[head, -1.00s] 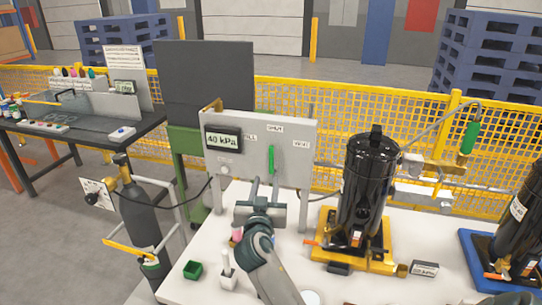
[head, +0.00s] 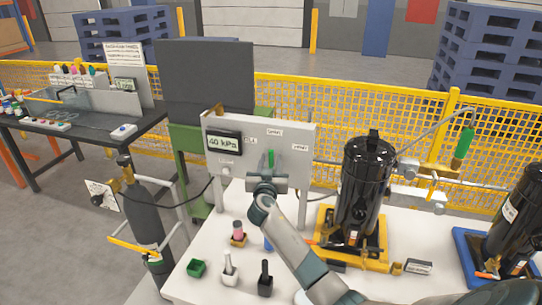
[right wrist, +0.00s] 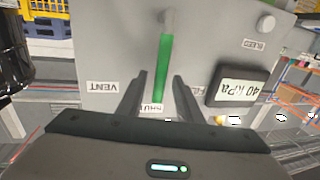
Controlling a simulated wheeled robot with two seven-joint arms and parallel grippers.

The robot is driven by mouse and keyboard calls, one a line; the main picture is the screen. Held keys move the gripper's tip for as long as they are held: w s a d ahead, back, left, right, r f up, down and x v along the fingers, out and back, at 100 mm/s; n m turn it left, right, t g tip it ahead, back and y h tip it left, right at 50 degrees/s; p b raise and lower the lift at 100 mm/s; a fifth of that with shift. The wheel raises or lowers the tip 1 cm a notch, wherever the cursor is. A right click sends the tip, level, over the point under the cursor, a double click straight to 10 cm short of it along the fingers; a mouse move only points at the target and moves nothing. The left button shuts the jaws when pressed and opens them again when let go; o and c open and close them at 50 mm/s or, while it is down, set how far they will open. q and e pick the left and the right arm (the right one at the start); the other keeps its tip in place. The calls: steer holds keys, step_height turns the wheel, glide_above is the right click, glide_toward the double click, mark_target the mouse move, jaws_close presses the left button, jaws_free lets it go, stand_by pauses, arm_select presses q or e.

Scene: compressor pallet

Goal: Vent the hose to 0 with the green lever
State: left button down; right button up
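The green lever (head: 270,157) is on the front of the grey panel (head: 300,150). It stands upright, its end toward the SHUT label (head: 274,132). The VENT label (head: 300,147) is to its right. The display (head: 223,142) reads 40 kPa. My right gripper (head: 268,173) is at the panel, hiding the lever's lower part. In the right wrist view, where the panel appears upside down, the lever (right wrist: 164,65) lies between the two open fingers of my gripper (right wrist: 161,80), with gaps on both sides. A black hose (head: 198,193) runs left from the panel. My left gripper is not in view.
A black compressor (head: 362,190) on a yellow base stands right of the panel. Small bottles and a green box (head: 196,268) sit on the white table in front. A dark gas cylinder (head: 145,215) stands at the left.

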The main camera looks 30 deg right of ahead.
steer(key=shift+x, duration=0.85)
steer(key=shift+c, duration=0.3)
jaws_close()
